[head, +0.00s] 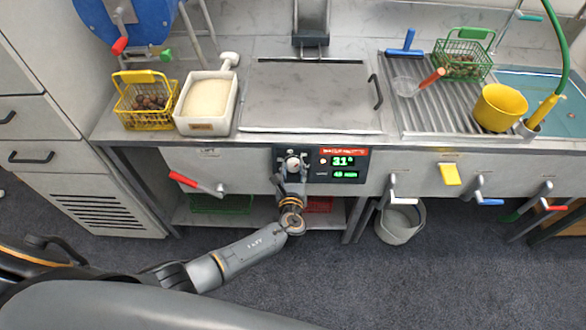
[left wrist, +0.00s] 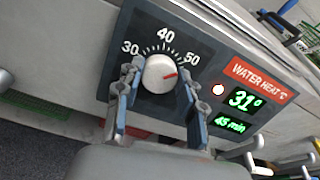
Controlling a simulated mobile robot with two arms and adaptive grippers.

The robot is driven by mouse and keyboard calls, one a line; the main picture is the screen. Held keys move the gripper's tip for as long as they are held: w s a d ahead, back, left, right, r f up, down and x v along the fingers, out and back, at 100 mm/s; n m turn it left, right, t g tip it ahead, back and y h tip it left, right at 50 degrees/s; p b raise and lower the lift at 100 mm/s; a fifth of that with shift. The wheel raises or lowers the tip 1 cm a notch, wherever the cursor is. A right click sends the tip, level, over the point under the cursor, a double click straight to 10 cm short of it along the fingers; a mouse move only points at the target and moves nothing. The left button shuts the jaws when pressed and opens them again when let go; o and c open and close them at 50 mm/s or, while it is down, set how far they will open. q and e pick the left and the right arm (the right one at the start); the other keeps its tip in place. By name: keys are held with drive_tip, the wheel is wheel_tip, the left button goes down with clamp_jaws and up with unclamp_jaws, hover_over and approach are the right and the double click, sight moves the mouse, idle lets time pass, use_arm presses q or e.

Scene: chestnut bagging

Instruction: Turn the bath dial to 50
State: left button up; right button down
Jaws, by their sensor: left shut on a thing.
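The white round bath dial (left wrist: 157,70) sits on a dark panel with a scale marked 30, 40 and 50. Its red pointer points to the right in the left wrist view, near the 50 end; I cannot tell the exact reading. My left gripper (left wrist: 161,80) has one finger on each side of the dial and is shut on it. In the head view the dial (head: 293,163) shows between the fingers of the left gripper (head: 292,167). The green display (head: 343,162) beside it reads 31° and 45 min. My right gripper is not in view.
A red-handled lever (head: 196,182) sticks out left of the panel. Several levers and a yellow tab (head: 449,174) are on the front at the right. The closed metal lid (head: 310,97) is above the panel. A bucket (head: 399,223) stands on the floor below.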

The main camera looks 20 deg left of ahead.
use_arm(q)
drive_tip(key=shift+s+f, duration=0.1)
drive_tip(key=shift+f, duration=0.05)
drive_tip(key=o, duration=1.2)
drive_tip(key=v, duration=1.2)
drive_tip(key=shift+d, duration=0.1)
